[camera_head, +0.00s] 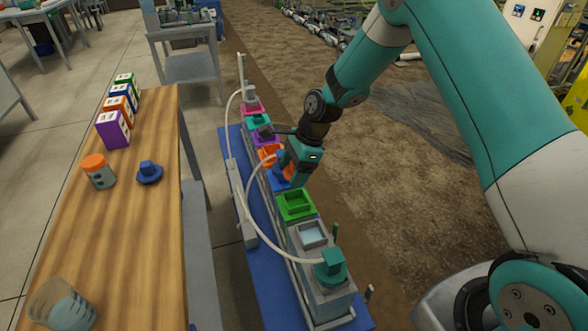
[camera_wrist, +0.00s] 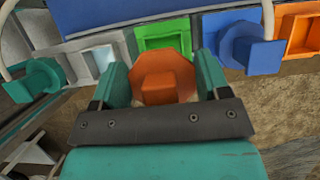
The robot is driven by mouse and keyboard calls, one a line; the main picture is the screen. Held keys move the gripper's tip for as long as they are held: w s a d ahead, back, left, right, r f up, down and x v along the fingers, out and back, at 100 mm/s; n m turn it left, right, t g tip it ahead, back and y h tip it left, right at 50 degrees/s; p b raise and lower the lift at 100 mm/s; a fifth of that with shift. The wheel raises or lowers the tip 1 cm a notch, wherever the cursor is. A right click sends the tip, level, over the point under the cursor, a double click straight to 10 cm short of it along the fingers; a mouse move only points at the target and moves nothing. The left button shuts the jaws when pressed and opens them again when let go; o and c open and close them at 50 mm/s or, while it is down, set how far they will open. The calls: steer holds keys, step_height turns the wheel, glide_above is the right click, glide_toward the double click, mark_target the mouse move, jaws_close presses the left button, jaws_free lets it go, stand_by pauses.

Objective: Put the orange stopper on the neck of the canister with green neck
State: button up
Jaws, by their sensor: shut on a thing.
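My gripper (camera_head: 290,163) is above the row of canisters, near the blue neck. In the wrist view my gripper (camera_wrist: 163,78) is shut on the orange stopper (camera_wrist: 164,76), with a finger on each side of its wide octagonal part. The canister with green neck (camera_head: 296,206) stands in the row; its square green neck is open and shows no stopper. In the wrist view the green neck (camera_wrist: 165,33) lies just beyond the stopper. The stopper appears apart from it, though part of the neck is hidden.
A blue stopper (camera_wrist: 250,50) sits by the orange neck (camera_wrist: 302,32). A teal stopper (camera_head: 330,267) with a hose is at the near end of the row. A wooden table (camera_head: 130,225) at left bears boxes, a jar and a blue piece (camera_head: 149,172). The hose arches beside the green neck.

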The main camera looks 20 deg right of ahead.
step_height(320, 180, down, 7)
steer(key=b, duration=0.6)
steer(key=shift+r, duration=0.15)
steer(key=shift+f, duration=1)
steer(key=o, duration=1)
steer(key=p+v, duration=0.1)
steer(key=v, duration=1.6)
steer(key=shift+r, duration=0.3)
